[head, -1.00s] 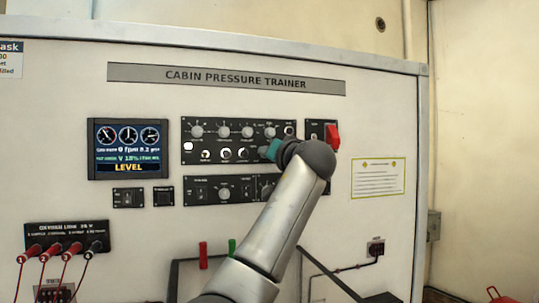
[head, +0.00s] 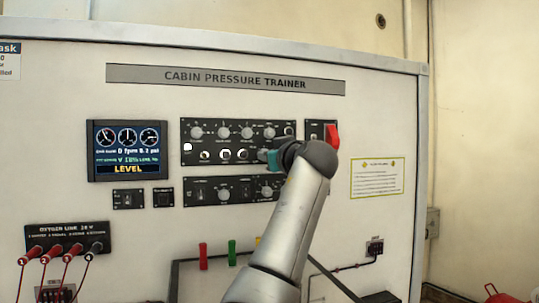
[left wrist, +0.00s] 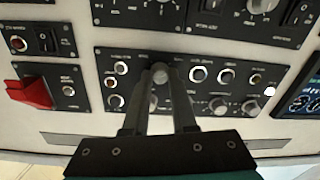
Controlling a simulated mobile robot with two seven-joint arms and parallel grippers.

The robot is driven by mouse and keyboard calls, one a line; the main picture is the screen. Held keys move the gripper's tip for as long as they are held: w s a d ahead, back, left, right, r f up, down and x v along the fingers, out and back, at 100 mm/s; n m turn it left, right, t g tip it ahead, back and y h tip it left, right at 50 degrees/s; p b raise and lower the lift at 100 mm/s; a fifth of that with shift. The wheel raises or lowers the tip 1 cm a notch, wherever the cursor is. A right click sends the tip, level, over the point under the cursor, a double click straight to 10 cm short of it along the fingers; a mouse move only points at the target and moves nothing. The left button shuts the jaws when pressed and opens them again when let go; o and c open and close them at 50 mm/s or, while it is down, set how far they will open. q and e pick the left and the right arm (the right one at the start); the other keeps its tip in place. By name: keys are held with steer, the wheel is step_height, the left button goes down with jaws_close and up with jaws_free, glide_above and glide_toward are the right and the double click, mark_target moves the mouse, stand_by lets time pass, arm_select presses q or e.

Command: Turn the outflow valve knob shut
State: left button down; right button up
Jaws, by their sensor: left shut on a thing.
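The upper black control panel (head: 215,157) has a row of grey knobs above a row of smaller round controls. My left gripper (head: 263,155) reaches its lower right part, and its arm hides part of the panels. In the left wrist view, which is upside down, the two dark fingers (left wrist: 160,80) are shut on a grey round knob (left wrist: 159,73), one on each side. This looks like the outflow valve knob, but its label is too small to read. My right gripper is not in view.
A red guarded switch (head: 332,135) sits close right of my wrist. A lower panel (head: 225,191) lies below, and a lit display (head: 128,150) reads LEVEL at left. Red (head: 203,256) and green (head: 232,252) handles stand below the panels.

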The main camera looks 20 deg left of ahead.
arm_select(q)
steer(key=shift+f, duration=0.1)
stand_by(0.4)
steer(key=c, duration=0.7)
jaws_free()
steer(key=shift+b+v, duration=2.55)
steer(key=shift+v, duration=5.05)
steer(key=shift+d, duration=0.1)
